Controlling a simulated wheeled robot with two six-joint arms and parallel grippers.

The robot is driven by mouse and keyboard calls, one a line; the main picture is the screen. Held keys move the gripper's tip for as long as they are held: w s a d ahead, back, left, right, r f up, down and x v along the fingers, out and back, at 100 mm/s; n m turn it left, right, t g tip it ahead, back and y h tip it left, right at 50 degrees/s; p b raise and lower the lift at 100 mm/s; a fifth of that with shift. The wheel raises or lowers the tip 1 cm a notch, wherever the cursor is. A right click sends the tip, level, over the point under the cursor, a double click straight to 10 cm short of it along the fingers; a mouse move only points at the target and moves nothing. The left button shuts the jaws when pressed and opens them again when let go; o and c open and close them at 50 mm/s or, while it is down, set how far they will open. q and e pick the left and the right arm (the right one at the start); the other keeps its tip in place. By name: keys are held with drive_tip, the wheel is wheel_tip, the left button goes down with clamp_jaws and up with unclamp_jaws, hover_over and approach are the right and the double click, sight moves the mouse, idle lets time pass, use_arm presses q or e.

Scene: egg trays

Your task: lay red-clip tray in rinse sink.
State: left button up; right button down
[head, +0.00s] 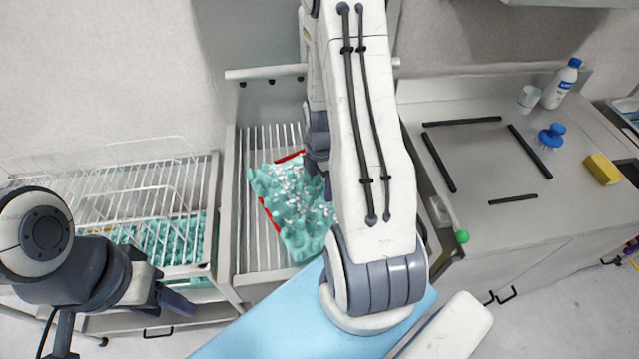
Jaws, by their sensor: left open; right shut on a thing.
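The red-clip tray (268,183) is teal, with white specks on its cups and red along parts of its edges. It lies over the slatted bottom of the basin (250,262) in the middle of the head view, which looks like the rinse sink. My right gripper (318,158) is at the tray's right side, shut on it, and my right arm hides much of the grip and the tray's right part. My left gripper (172,296) is open and empty at the lower left, in front of the wire rack.
A wire rack (120,160) with teal trays (165,240) stands left of the basin. The right counter (480,160) holds black strips, a bottle (561,84), a cup (529,97), a blue brush (552,135) and a yellow sponge (601,168). A green-knobbed lever (462,237) sits at its front.

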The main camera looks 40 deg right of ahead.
sight(319, 183)
drive_tip(key=w+d, duration=0.1)
drive_tip(key=w, duration=0.1)
drive_tip(key=shift+w+d+f, duration=0.1)
drive_tip(key=shift+w+d, duration=0.25)
drive_tip(key=shift+w, duration=0.05)
wheel_tip(319, 183, down, 4)
drive_tip(key=b, duration=0.3)
drive_tip(key=shift+r, duration=0.3)
unclamp_jaws()
drive_tip(key=shift+r, duration=0.3)
wheel_tip(319, 183, up, 12)
drive_tip(key=b, duration=0.1)
drive_tip(key=shift+f+b, duration=0.25)
drive_tip(key=shift+b, duration=0.15)
